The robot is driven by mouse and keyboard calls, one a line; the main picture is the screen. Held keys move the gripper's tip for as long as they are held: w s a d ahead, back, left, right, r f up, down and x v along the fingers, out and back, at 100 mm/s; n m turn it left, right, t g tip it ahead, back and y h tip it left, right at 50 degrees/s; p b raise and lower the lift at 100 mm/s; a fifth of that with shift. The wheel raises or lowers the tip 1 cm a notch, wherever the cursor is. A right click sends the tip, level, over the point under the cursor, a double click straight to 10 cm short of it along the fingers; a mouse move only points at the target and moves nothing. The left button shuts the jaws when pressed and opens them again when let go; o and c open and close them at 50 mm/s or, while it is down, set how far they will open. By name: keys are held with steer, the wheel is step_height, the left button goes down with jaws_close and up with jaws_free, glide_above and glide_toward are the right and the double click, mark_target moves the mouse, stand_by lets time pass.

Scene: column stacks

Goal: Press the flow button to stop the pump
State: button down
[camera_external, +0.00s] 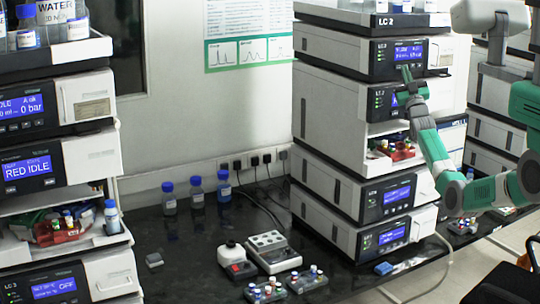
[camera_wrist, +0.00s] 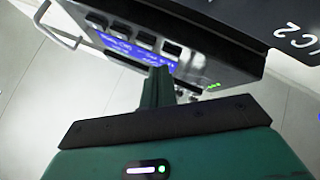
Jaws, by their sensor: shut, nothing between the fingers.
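The pump module (camera_external: 386,60) with a lit blue display (camera_external: 409,52) is near the top of the LC2 stack. In the wrist view, its display (camera_wrist: 118,46) is partly covered by my fingers, and a row of several dark square buttons (camera_wrist: 146,40) runs along it. I cannot read which one is the flow button. My gripper (camera_external: 405,68) is shut and empty, its tip at the lower part of the pump's front panel. In the wrist view my gripper (camera_wrist: 160,72) overlaps one end of the display, close to the buttons. Whether it touches the panel cannot be told.
More modules stand below the pump, one with an open bay of vials (camera_external: 392,148). Bottles stand on a tray on top (camera_external: 380,17). A second stack (camera_external: 60,150) is at left. Blue-capped bottles (camera_external: 196,192) and vial racks (camera_external: 308,280) stand on the dark bench.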

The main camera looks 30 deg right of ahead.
steer(key=shift+w+b, duration=0.65)
steer(key=shift+b, duration=0.35)
stand_by(0.8)
steer(key=shift+s, duration=0.1)
steer(key=shift+s+p, duration=0.55)
steer(key=shift+s, duration=0.15)
steer(key=shift+s+d+p, duration=0.15)
steer(key=shift+s+p, duration=1.5)
steer(key=shift+s, duration=0.85)
